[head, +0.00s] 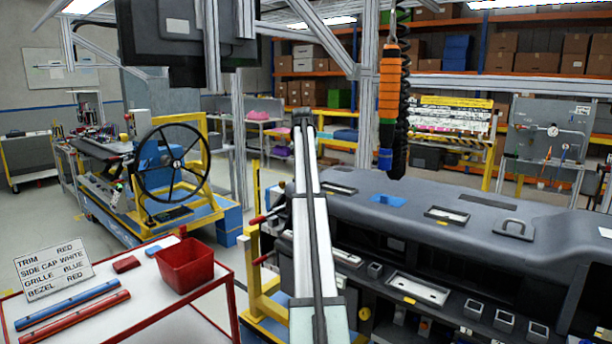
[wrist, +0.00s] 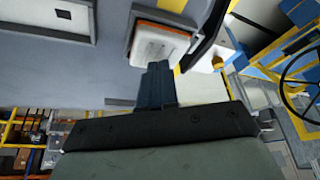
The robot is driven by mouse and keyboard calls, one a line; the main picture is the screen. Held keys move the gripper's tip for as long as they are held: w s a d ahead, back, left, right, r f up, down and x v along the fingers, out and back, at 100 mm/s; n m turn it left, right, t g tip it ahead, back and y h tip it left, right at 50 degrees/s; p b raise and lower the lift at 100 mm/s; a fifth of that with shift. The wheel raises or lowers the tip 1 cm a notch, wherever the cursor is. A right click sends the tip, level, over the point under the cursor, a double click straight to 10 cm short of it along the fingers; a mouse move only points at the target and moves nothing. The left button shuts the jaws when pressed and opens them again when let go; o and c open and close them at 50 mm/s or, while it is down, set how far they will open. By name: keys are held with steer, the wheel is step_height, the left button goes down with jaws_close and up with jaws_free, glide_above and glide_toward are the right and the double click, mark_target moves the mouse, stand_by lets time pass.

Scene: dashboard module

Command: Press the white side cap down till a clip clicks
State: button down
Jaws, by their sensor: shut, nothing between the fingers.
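The white side cap (wrist: 155,44) lies in a dark-rimmed recess at the top centre of the wrist view, with an orange strip along its upper edge. My gripper (wrist: 158,66) is shut and empty, its dark blue fingertips at the cap's lower edge. I cannot tell whether they touch it, or whether the cap sits flush. The grey dashboard (head: 450,215) fills the right of the head view. My arm hides its left end there, and I cannot make out the cap or my gripper in that view.
A card (head: 53,268) on the left table reads side cap white. A red bin (head: 185,268) and red and blue strips share that table. An orange hanging tool (head: 390,95) with a coiled black cable is above the dashboard. A steering wheel (head: 172,163) stands further back.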

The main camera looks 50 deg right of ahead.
steer(key=shift+f, duration=0.7)
stand_by(0.8)
stand_by(0.4)
step_height(320, 180, up, 8)
stand_by(0.9)
